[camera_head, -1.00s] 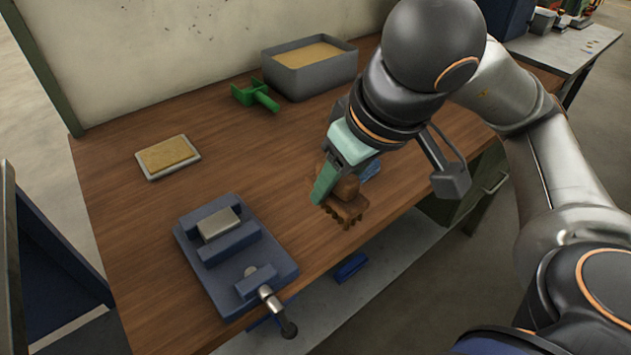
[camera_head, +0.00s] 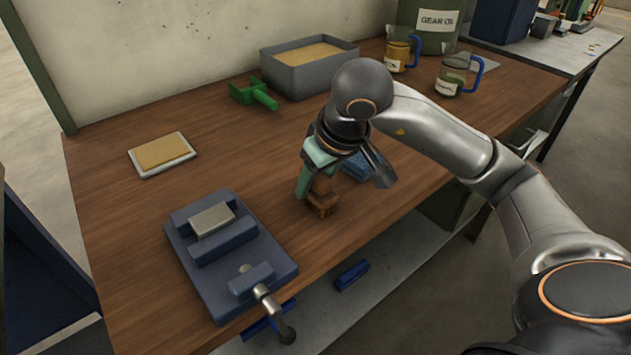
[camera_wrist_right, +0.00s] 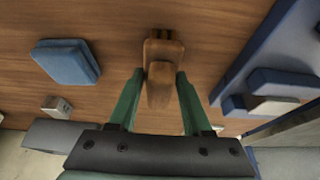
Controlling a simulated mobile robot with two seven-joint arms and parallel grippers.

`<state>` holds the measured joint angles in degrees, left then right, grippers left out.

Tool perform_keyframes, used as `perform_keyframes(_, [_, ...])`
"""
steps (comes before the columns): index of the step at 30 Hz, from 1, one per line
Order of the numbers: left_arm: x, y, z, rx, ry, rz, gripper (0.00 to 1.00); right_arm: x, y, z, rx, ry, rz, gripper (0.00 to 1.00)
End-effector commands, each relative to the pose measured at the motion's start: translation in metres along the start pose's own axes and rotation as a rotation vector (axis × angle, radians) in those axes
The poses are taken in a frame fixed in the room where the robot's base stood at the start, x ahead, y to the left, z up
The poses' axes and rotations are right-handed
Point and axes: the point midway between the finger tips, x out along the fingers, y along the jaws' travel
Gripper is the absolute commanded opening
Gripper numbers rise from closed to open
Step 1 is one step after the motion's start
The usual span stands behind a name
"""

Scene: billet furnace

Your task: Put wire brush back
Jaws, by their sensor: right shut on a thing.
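The wire brush (camera_head: 322,199) is a brown wooden piece near the front edge of the workbench. My right gripper (camera_head: 308,190) has green fingers and is shut on it from above. In the right wrist view the brush (camera_wrist_right: 159,82) sits between the two fingers of the gripper (camera_wrist_right: 156,88). Its underside is hidden, and I cannot tell whether it touches the bench. My left gripper is not in view.
A blue vise (camera_head: 230,255) stands to the left, and a blue block (camera_head: 357,167) lies just behind the gripper. A tan pad on a tray (camera_head: 162,154), a green scoop (camera_head: 252,94), a grey sand bin (camera_head: 309,68) and two jugs (camera_head: 452,76) stand farther back.

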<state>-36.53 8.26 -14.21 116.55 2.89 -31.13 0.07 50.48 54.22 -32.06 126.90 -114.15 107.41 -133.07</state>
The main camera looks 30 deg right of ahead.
Motion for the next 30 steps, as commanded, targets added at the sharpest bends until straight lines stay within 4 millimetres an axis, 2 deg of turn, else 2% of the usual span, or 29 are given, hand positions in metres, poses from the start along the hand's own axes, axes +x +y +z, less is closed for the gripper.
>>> perform_keyframes(11, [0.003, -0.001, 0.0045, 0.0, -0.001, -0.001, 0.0, 0.0047, 0.0002, 0.0018, 0.001, 0.003, 0.001, 0.0])
perform_keyframes(12, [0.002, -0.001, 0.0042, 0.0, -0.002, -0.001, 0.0, 0.0038, 0.0002, 0.0015, 0.001, 0.002, 0.001, 0.51])
perform_keyframes(20, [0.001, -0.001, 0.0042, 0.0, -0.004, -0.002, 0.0, 0.0032, 0.0001, 0.0014, 0.001, 0.001, 0.0, 0.79])
perform_keyframes(30, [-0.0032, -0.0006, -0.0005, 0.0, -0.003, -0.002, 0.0, -0.0021, -0.0001, -0.0007, 0.001, 0.001, 0.0, 0.79])
